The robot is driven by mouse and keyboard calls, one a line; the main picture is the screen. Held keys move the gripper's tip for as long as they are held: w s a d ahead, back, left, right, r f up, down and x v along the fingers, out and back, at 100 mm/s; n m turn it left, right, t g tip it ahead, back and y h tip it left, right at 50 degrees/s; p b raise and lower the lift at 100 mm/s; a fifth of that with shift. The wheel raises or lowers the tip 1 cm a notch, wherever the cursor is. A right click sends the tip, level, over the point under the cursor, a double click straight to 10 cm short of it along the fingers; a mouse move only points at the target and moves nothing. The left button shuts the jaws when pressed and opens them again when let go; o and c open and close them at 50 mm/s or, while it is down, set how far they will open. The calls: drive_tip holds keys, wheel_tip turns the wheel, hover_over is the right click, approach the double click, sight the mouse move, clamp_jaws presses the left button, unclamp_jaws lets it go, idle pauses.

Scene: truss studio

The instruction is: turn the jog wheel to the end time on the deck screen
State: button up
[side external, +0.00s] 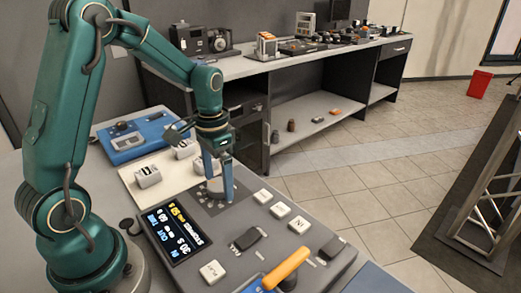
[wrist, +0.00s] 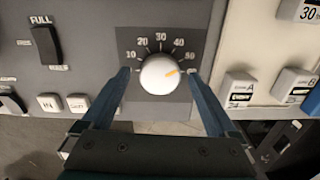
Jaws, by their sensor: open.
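My gripper (wrist: 159,74) is open, one finger on each side of the wheel, with small gaps apparent. In the side view my gripper (side external: 217,178) points down over the wheel (side external: 214,189), partly hiding it. The deck screen (side external: 172,230) is lit with yellow, white and blue text, sideways and too small to read surely.
White keys (side external: 280,210) and an orange-handled lever (side external: 287,268) stand on the deck. A blue device (side external: 137,137) and labelled white blocks (side external: 147,176) lie behind. In the wrist view, a black FULL switch (wrist: 46,43) is left and white blocks (wrist: 294,84) are right.

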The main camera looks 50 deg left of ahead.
sight(219, 184)
drive_tip(key=shift+r, duration=2.5)
drive_tip(key=shift+w+d+r, duration=0.15)
drive_tip(key=shift+d+r, duration=0.05)
drive_tip(key=shift+r, duration=0.1)
drive_tip(key=s+d+r+t, duration=0.5)
drive_tip(key=s+d, duration=0.3)
drive_tip(key=s, duration=0.3)
drive_tip(key=shift+s+d+r+n+t, duration=0.2)
drive_tip(key=shift+r+n+t, duration=0.1)
drive_tip(key=shift+n, duration=0.1)
